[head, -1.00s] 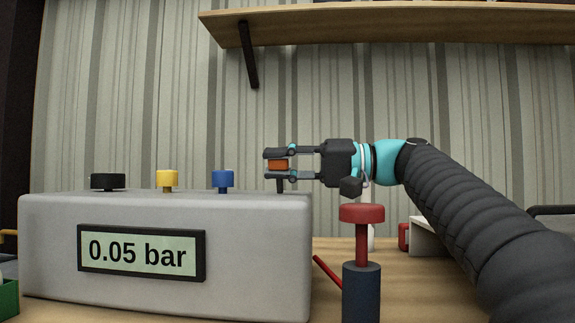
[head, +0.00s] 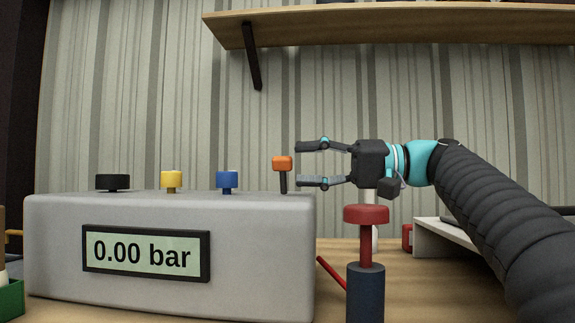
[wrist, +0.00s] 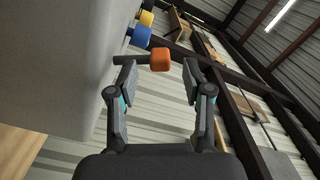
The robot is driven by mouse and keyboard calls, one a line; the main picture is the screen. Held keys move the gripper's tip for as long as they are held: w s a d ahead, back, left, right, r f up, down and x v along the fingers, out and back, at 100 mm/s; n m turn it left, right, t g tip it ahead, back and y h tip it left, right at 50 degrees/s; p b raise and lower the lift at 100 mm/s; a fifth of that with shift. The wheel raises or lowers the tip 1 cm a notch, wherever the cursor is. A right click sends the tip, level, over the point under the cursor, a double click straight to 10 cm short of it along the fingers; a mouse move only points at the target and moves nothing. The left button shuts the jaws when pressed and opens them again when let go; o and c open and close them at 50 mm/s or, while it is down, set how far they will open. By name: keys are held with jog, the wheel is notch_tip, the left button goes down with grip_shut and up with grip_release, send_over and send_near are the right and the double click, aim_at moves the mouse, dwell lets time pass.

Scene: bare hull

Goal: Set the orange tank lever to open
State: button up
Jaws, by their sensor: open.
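The orange tank lever (head: 282,164) stands upright on a dark stem at the right end of the grey box (head: 60,240). Its knob sits higher than the other knobs. My gripper (head: 298,165) is open and empty, just right of the lever, its fingers pointing left and apart from the knob. In the wrist view the orange knob (wrist: 160,60) shows beyond the gap between the fingertips (wrist: 157,72). The box's display (head: 147,254) reads 0.00 bar.
Black (head: 113,182), yellow (head: 171,181) and blue (head: 227,181) knobs stand low on the box, left of the lever. A red-topped dark pump (head: 366,290) stands right of the box, below my gripper. A shelf (head: 400,28) hangs above; the air between is clear.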

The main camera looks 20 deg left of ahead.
jog(key=w+d, duration=0.1)
jog(key=d, duration=0.6)
jog(key=shift+w+d, duration=0.15)
jog(key=shift+d, duration=0.05)
